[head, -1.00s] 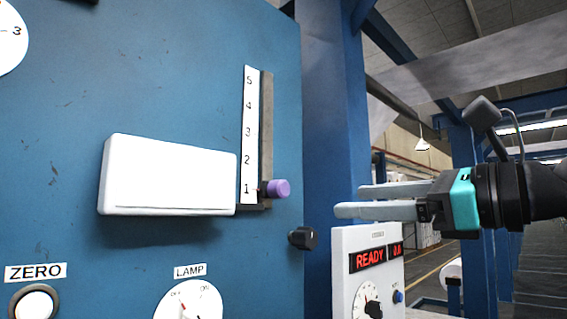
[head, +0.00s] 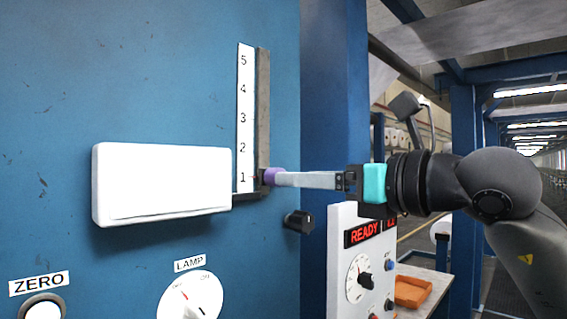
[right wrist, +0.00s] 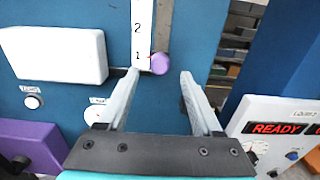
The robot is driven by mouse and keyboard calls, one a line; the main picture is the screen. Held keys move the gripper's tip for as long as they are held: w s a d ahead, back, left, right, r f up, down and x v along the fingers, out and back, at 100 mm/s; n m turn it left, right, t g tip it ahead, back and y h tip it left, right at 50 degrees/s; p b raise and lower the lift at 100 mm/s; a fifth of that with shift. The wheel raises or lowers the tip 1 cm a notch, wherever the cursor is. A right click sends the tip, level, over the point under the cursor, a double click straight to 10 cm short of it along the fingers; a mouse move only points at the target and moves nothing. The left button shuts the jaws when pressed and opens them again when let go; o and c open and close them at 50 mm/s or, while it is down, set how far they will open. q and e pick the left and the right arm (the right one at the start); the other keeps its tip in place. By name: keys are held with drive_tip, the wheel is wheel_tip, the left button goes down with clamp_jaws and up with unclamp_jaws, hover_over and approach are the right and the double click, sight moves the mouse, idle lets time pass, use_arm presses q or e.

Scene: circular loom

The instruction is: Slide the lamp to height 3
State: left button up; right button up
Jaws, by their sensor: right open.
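The lamp (head: 160,185) is a white box on the blue panel; it also shows in the right wrist view (right wrist: 55,55). It is joined to a slider with a purple knob (head: 271,177) at the bottom of a grey vertical rail (head: 263,110). The scale (head: 245,115) beside the rail runs 1 to 5, and the slider is level with 1. My right gripper (head: 281,178) is open, its fingertips at the knob. In the right wrist view the knob (right wrist: 160,64) lies between the fingertips, nearer the left one. My left gripper is out of view.
A black knob (head: 299,221) sticks out below the rail. A LAMP dial (head: 190,297) and a ZERO button (head: 42,307) are lower on the panel. A white READY box (head: 362,265) stands below my right gripper. The space above the knob along the rail is clear.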

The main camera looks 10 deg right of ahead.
sight(273, 177)
drive_tip(key=p+x, duration=0.1)
drive_tip(key=x, duration=0.4)
clamp_jaws()
idle(0.5)
idle(0.9)
